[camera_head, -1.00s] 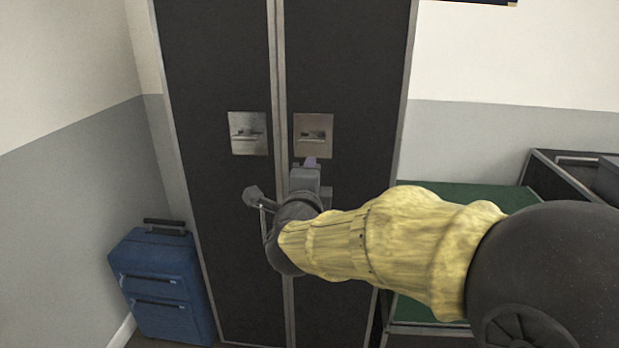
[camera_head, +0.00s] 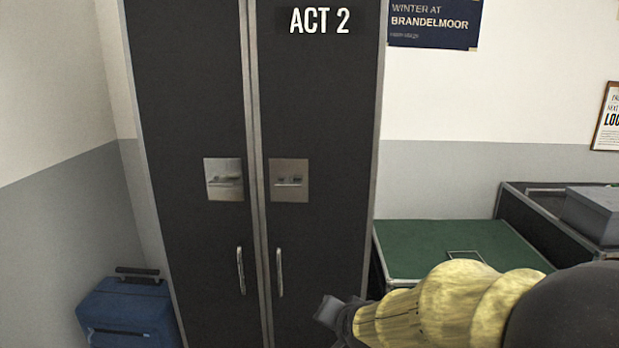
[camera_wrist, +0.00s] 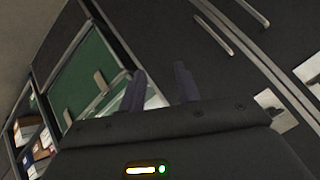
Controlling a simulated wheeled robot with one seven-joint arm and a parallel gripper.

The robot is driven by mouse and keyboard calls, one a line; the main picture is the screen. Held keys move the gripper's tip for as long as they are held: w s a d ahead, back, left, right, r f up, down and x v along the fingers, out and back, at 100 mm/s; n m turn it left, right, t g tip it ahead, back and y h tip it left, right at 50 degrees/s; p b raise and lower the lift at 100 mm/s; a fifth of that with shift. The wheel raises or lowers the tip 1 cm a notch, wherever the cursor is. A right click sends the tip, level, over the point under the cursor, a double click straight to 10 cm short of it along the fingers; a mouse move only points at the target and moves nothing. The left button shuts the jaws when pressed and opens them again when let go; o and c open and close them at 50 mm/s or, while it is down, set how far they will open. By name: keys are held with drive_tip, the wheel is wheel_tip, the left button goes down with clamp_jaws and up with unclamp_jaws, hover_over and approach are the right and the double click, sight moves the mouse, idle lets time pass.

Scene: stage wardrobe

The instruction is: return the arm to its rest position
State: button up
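My arm, in a yellow sleeve, is at the lower right of the head view. Its wrist end is beside the right wardrobe door (camera_head: 320,120), low in the picture; my fingers are not clearly visible there. In the wrist view my gripper (camera_wrist: 161,88) shows two dark fingers apart with nothing held between them. The tall black wardrobe also shows in the wrist view (camera_wrist: 170,30), tilted, with its handles at the upper right. Both doors look closed. The gripper appears clear of the handles.
A blue suitcase (camera_head: 128,315) stands at the left by the wall. A green-topped case (camera_head: 420,240) is right of the wardrobe, near my arm. A dark open case (camera_head: 530,215) with a grey box (camera_head: 592,212) is farther right. Open shelves (camera_wrist: 35,145) hold several items.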

drive_tip(key=s+d+f+n+g+h+p, duration=0.1)
drive_tip(key=s+d+f+n+g, duration=0.3)
drive_tip(key=s, duration=0.3)
drive_tip(key=s+d+f+n+g+h, duration=0.1)
drive_tip(key=s+d+f+g, duration=0.25)
drive_tip(key=s+d, duration=0.3)
wheel_tip(320, 180, up, 25)
drive_tip(key=p, duration=2.5)
drive_tip(key=shift+s+a+r+t+p, duration=0.2)
drive_tip(key=shift+a+t+p, duration=0.1)
drive_tip(key=shift+a+t, duration=0.1)
drive_tip(key=shift+f, duration=0.1)
